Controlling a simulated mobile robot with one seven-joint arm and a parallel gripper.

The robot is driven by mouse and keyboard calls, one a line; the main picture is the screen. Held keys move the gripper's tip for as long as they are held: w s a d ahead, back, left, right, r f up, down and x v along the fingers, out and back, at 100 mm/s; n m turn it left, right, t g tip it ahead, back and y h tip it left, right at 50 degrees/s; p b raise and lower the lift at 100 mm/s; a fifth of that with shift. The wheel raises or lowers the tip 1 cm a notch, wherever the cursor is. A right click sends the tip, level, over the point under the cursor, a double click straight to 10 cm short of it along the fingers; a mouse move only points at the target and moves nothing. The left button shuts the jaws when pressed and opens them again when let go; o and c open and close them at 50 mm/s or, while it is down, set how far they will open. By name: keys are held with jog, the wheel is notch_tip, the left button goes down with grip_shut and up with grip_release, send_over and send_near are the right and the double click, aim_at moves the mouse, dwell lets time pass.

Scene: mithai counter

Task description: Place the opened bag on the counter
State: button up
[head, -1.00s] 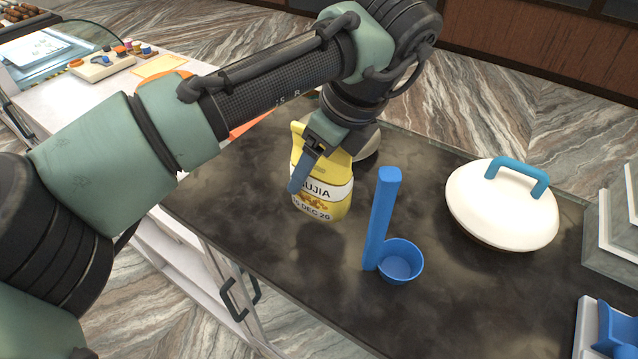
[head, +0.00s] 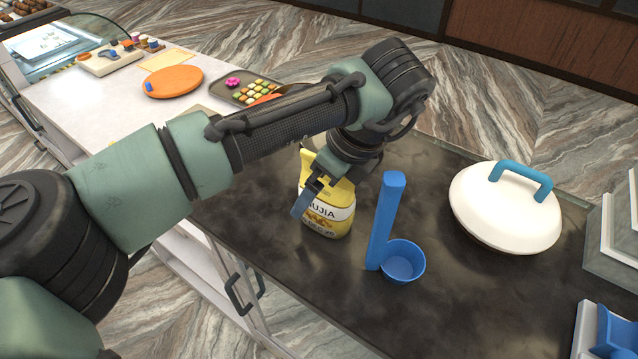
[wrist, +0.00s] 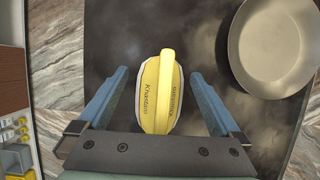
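The yellow bag (head: 329,212) has a white label band with dark lettering. It stands upright on the dark counter top (head: 270,215), left of the blue ladle. In the wrist view the bag (wrist: 160,92) shows from above, with a yellow ridge along its top; I cannot make out its opening. My gripper (head: 312,198) is low over the bag. In the wrist view its two blue fingers stand wide apart, one on each side of the bag, with visible gaps. My gripper is open and holds nothing.
A blue ladle (head: 402,262) with an upright handle stands just right of the bag. A white lid (head: 505,215) with a blue handle lies further right. A cream pan (wrist: 272,45) is near the bag in the wrist view. The counter's front left is clear.

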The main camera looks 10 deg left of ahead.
jog(key=shift+r, duration=0.1)
jog(key=b+v, duration=0.2)
jog(key=v, duration=1)
jog(key=shift+w+d, duration=0.1)
jog(key=shift+d, duration=0.25)
jog(key=w+d+r+t+h, duration=0.2)
jog(key=d+r+t+h, duration=0.15)
jog(key=d, duration=0.65)
jog(key=w+d+r+t+h, duration=0.2)
jog(key=d+t+h, duration=0.15)
jog(key=d, duration=0.65)
jog(key=s+d+r+n+t+h, duration=0.2)
jog(key=d+r+n+t+h, duration=0.35)
jog(key=r, duration=0.55)
jog(key=s+a+r+n+t+h, duration=0.35)
jog(key=a+r+t, duration=0.2)
jog(key=r, duration=0.35)
jog(key=s+a+r+n+t+y, duration=0.1)
jog(key=s+a+n+t+y, duration=0.3)
jog(key=a+n+y, duration=0.2)
jog(key=s+a+r+n+t+y, duration=0.2)
jog(key=a+n+y, duration=0.4)
jog(key=a, duration=0.4)
jog(key=s+n+t, duration=0.1)
jog(key=s, duration=0.1)
jog(key=shift+s+t, duration=0.4)
